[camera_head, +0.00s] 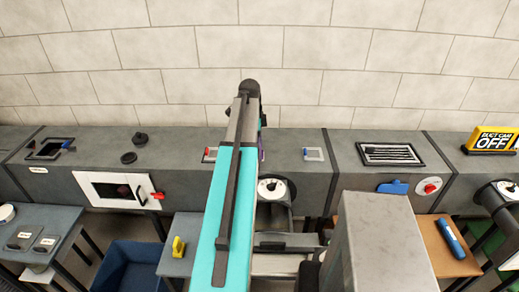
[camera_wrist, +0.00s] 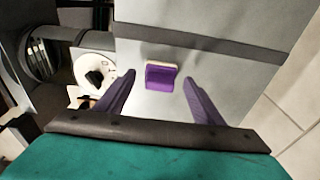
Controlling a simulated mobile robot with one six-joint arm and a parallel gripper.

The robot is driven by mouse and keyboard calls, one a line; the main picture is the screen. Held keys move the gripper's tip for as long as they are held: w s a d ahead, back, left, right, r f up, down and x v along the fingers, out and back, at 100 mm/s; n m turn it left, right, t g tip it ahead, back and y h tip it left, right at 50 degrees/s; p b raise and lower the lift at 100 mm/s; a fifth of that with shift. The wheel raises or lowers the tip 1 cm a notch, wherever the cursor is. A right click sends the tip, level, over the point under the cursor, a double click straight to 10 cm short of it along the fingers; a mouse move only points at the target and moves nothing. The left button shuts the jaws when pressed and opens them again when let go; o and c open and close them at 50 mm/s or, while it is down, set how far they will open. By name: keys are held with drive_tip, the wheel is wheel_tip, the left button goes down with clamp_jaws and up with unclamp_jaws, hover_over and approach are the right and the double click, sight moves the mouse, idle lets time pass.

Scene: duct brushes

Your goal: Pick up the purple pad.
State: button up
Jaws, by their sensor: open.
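The purple pad (camera_wrist: 160,78) is a small block with a cream-coloured strip along its far edge. In the wrist view it rests on a light grey surface, between and slightly beyond my gripper's fingertips. My gripper (camera_wrist: 160,83) is open and empty, with one purple finger on each side of the pad and a visible gap to each. In the head view my teal arm reaches over the duct and hides the pad. Only a sliver of purple, probably a finger, shows at the arm's right side.
A long grey duct (camera_head: 100,143) runs along the tiled wall. A round white dial (camera_head: 272,189) sits just right of my arm; it also shows in the wrist view (camera_wrist: 95,72). A grille (camera_head: 390,154) and a yellow sign (camera_head: 492,138) are at the right.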

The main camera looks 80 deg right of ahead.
drive_tip(key=shift+f, duration=0.4)
drive_tip(key=c, duration=1.1)
